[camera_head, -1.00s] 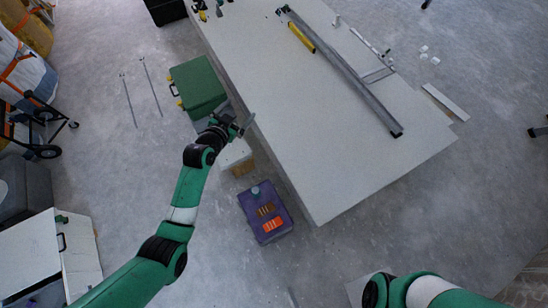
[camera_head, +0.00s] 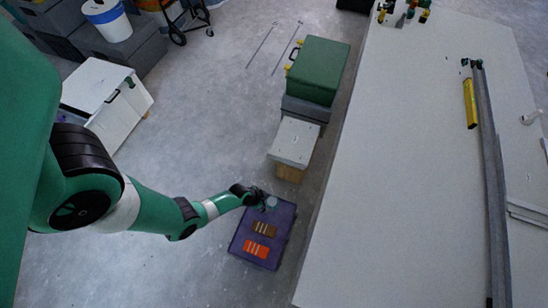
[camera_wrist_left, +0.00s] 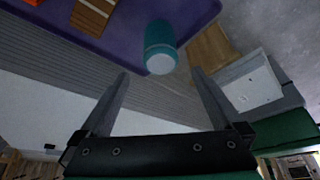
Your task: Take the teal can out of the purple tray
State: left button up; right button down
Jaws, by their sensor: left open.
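The purple tray (camera_head: 240,240) stands on the floor left of the white table in the head view. The teal can (camera_head: 272,203) is at its far end, with its pale top showing. In the left wrist view the teal can (camera_wrist_left: 160,48) lies ahead of the fingertips, centred between them, with the purple tray (camera_wrist_left: 130,38) around and behind it. My left gripper (camera_head: 264,197) is at the tray's far end, close to the can. In the left wrist view my left gripper (camera_wrist_left: 160,73) is open with nothing between its fingers. My right gripper is not in view.
A brown block (camera_head: 264,229) and an orange block (camera_head: 256,249) lie in the tray. A white box (camera_head: 293,142) and a green case (camera_head: 318,70) stand beyond it. The white table (camera_head: 400,170) edge runs close on the right. Floor to the left is clear.

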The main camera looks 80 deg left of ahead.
aim_at(271, 202)
pick_arm(q)
jog(key=b+x, duration=0.4)
jog(key=x, duration=0.1)
jog(key=shift+s+f, duration=0.3)
jog(key=shift+f, duration=0.05)
jog(key=shift+w+f+b, duration=0.25)
jog(key=shift+b, duration=0.15)
jog(key=shift+w, duration=0.15)
jog(key=b+x, duration=0.5)
jog(key=shift+w+a+f, duration=0.1)
jog(key=shift+c, duration=0.3)
jog(key=c, duration=1.5)
